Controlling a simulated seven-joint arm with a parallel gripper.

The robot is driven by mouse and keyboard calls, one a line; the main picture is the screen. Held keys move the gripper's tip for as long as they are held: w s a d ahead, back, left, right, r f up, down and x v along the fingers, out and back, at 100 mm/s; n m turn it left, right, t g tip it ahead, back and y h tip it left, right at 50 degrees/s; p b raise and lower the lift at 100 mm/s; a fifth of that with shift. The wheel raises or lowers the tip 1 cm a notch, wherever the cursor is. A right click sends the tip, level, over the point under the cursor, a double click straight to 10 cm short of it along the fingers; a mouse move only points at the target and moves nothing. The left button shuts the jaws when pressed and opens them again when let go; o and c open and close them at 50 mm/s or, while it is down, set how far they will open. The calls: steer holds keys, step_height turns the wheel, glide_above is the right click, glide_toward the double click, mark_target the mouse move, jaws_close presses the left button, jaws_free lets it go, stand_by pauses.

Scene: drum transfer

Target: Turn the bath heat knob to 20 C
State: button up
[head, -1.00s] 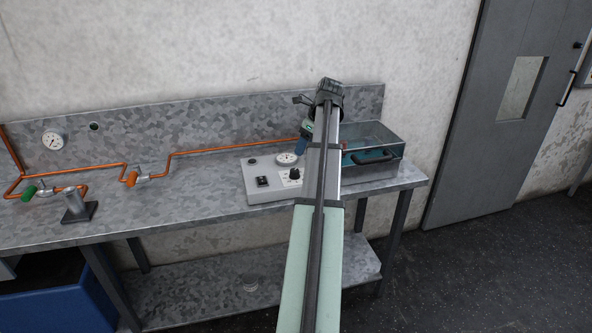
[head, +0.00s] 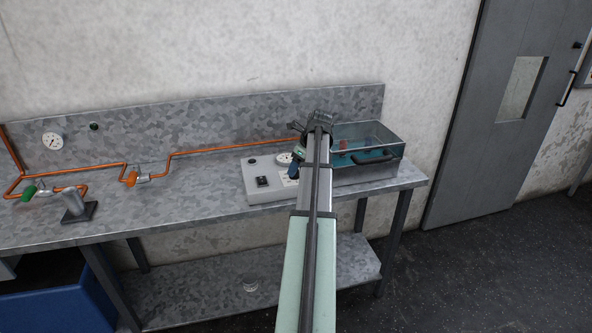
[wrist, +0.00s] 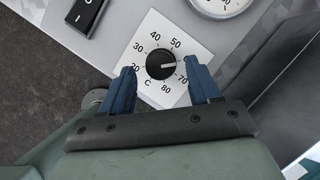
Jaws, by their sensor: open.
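The bath heat knob (wrist: 160,66) is a round black knob on a white dial plate (wrist: 151,33) marked 20 to 80 C, seen in the wrist view. Its white pointer line points close to the 60 mark. My gripper (wrist: 160,80) is open, with one blue finger on each side of the lower part of the knob; I cannot tell whether they touch it. In the head view the control box (head: 258,190) stands on the bench, and my gripper (head: 297,160) is over its right part. My arm hides the knob there.
A black rocker switch (wrist: 86,14) and a round gauge (wrist: 221,3) lie near the dial. The glass-walled water bath (head: 385,140) stands right of the box. Copper pipe (head: 230,147) runs along the bench back.

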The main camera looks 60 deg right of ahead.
steer(key=shift+x, duration=1)
steer(key=c, duration=1)
steer(key=shift+c, duration=0.2)
